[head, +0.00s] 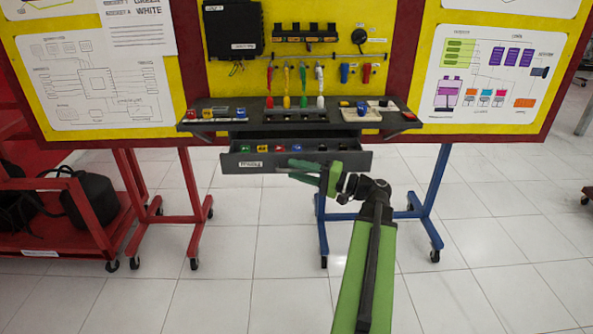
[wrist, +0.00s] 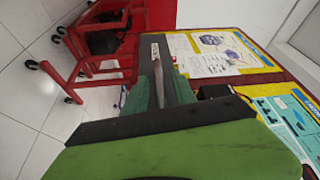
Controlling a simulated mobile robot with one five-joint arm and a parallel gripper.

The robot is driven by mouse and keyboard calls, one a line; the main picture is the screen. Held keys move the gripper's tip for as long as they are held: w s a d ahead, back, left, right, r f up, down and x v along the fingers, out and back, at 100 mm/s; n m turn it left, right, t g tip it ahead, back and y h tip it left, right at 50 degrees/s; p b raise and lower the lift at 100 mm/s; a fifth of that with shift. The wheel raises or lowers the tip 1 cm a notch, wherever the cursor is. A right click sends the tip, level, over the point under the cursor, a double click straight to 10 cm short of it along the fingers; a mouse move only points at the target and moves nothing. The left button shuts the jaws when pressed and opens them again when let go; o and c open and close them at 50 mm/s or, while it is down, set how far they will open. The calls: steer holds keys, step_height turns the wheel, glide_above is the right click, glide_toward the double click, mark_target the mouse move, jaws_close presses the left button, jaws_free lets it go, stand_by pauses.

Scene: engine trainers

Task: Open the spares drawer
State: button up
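The spares drawer (head: 232,166) hangs under the dark shelf of the trainer board. It stands pulled out, with several small coloured parts showing inside and a white label on its front. My gripper (head: 296,171) reaches the drawer front from the right, with its green fingers in front of the panel. In the wrist view the fingers lie on both sides of a silver bar handle (wrist: 167,80) and appear closed on it. The dark drawer front (wrist: 149,72) with its label shows just beyond the fingers. The exact finger contact is partly hidden.
The shelf (head: 225,125) above the drawer carries connectors and small parts. A red cart (head: 60,215) with a black bag stands at the left. Red and blue stand legs (head: 435,200) on castors flank the drawer. The tiled floor in front is clear.

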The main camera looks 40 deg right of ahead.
steer(key=b+v, duration=0.1)
steer(key=v, duration=1.6)
steer(key=shift+w, duration=0.1)
